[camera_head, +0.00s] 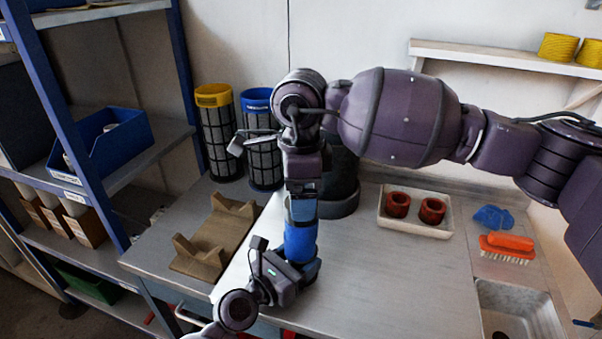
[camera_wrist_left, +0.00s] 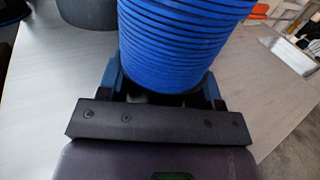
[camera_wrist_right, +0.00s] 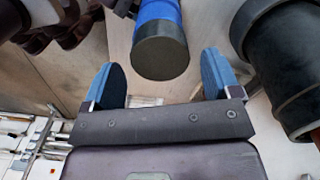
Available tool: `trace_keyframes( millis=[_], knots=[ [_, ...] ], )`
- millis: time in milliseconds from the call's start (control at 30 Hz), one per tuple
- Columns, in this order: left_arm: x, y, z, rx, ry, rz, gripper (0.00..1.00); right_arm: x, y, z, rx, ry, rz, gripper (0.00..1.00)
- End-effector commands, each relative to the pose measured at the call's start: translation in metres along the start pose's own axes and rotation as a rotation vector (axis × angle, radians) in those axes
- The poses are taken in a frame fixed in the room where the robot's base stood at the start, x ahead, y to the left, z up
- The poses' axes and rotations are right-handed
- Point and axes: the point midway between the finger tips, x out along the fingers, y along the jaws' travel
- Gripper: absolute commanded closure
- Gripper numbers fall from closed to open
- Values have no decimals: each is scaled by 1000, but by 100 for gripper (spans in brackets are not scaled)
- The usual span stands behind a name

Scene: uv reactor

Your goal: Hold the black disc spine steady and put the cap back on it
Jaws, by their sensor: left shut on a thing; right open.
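A blue ribbed disc stack (camera_head: 300,240) stands upright over the workbench; its discs look blue, not black. It fills the top of the left wrist view (camera_wrist_left: 185,45). My left gripper (camera_head: 285,272) is shut on its lower part. In the right wrist view the stack has a smooth dark grey end (camera_wrist_right: 160,57); I cannot tell whether this is the cap or the spine's own end. My right gripper (camera_wrist_right: 160,82) is open, pointing down from above, with this end lying between and beyond its fingertips. No separate loose cap can be made out.
A black cylindrical housing (camera_head: 342,190) stands close behind the grippers. Yellow-topped (camera_head: 216,130) and blue-topped (camera_head: 264,150) mesh canisters stand behind left. A brown cradle (camera_head: 222,232) lies left. A white tray (camera_head: 440,232) holds red rings. The bench centre right is clear.

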Motion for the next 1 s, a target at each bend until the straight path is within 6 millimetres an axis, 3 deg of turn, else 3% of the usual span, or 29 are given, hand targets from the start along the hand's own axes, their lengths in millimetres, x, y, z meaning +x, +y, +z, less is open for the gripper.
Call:
trace_keyframes(
  millis=[300,667,1000],
  knots=[
    [0,0,0,0,0,0,100,30,0,0,0,-1,1,17],
    [0,0,0,0,0,0,100,32,0,0,0,0,0,17],
    [0,0,0,0,0,0,100,32,0,0,0,0,0,67]
  ],
)
